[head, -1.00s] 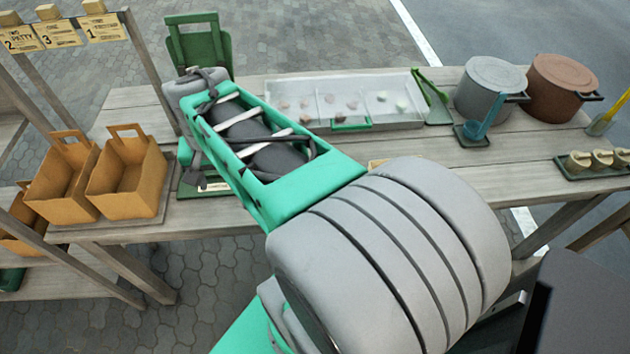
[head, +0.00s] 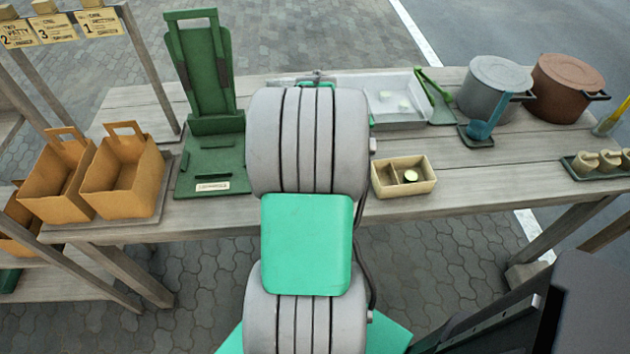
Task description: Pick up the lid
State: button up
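Several lids are in the head view. A grey pot (head: 490,90) and a brown pot (head: 566,90) at the back right each have a round lid on top, the grey pot's lid (head: 500,73) and the brown pot's lid (head: 568,68). A shallow pale tray (head: 425,114) with a clear-looking cover stands left of the pots, its left part hidden behind my arm. My arm reaches forward over the table towards this tray. My gripper is hidden behind the arm, so its fingers and any contact cannot be seen.
A green stand (head: 212,160) and two brown paper bags (head: 120,180) are at the left. A small wooden box (head: 403,178) is right of my arm. A blue ladle (head: 485,125) on a green rest stands before the grey pot. Small cups (head: 600,160) are far right.

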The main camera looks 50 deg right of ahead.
jog(key=shift+c, duration=0.2)
jog(key=c, duration=1.1)
jog(key=shift+r, duration=0.1)
